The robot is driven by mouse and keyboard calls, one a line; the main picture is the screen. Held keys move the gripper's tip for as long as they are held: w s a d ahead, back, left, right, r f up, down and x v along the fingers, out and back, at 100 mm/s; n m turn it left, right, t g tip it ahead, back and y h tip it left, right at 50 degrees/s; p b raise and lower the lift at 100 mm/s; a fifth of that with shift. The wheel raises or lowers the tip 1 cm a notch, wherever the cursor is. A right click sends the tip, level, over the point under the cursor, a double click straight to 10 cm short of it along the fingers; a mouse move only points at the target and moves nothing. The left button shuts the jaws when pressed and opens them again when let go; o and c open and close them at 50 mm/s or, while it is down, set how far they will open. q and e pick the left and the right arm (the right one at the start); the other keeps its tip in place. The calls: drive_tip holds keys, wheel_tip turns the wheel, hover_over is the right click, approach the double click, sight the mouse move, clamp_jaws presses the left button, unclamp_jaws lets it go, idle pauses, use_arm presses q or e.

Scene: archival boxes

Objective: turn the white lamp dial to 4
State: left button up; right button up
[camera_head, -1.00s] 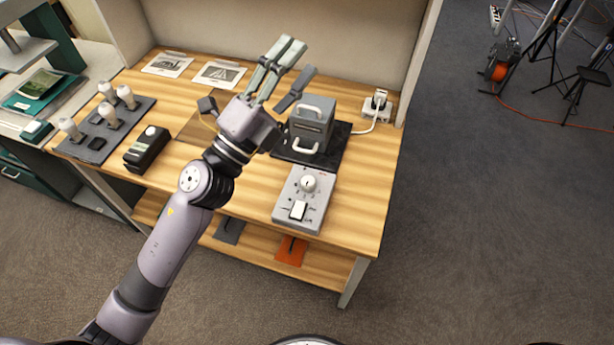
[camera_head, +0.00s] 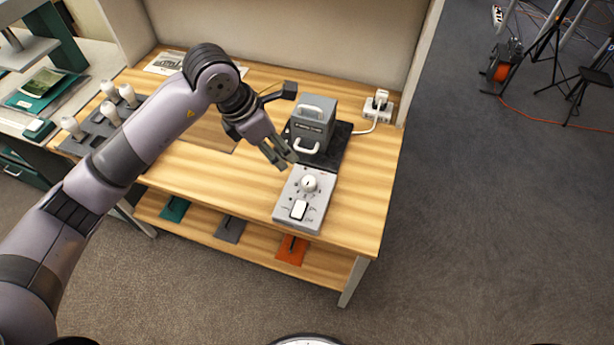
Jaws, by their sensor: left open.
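The white lamp dial (camera_head: 309,183) is a round knob on the upper part of a grey control box (camera_head: 314,216). The box lies near the right front of the wooden bench. Small marks surround the dial, too small to read. My right gripper is not in view.
A grey device with white handles (camera_head: 311,125) stands on a black mat just behind the control box. A white power outlet (camera_head: 378,104) is at the back right. White bulbs (camera_head: 72,128) stand in a dark tray at left. The bench (camera_head: 352,215) is clear right of the box.

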sight(307, 180)
use_arm(q)
drive_tip(key=p+x, duration=0.1)
drive_tip(key=x, duration=0.7)
drive_tip(key=p+x, duration=0.2)
drive_tip(key=x, duration=0.7)
drive_tip(key=shift+d+r, duration=0.1)
drive_tip(key=shift+d, duration=0.1)
drive_tip(key=shift+c, duration=0.4)
drive_tip(key=c, duration=1)
drive_tip(key=shift+m+b, duration=0.4)
drive_tip(key=shift+b, duration=0.25)
drive_tip(key=shift+c, duration=0.2)
drive_tip(key=m+b, duration=0.2)
drive_tip(key=b, duration=0.1)
drive_tip(key=m+g+b, duration=0.1)
drive_tip(key=b, duration=0.2)
drive_tip(key=m+g+b, duration=0.1)
drive_tip(key=m+b, duration=0.1)
drive_tip(key=b, duration=0.1)
drive_tip(key=shift+w+f+m+h+b, duration=0.2)
drive_tip(key=shift+f+m+h+b, duration=0.1)
drive_tip(key=shift+h+b, duration=0.1)
drive_tip(key=shift+r+m+g+b, duration=0.3)
drive_tip(key=shift+m+g+b, duration=0.2)
drive_tip(key=shift+m+b, duration=0.5)
drive_tip(key=o, duration=1.1)
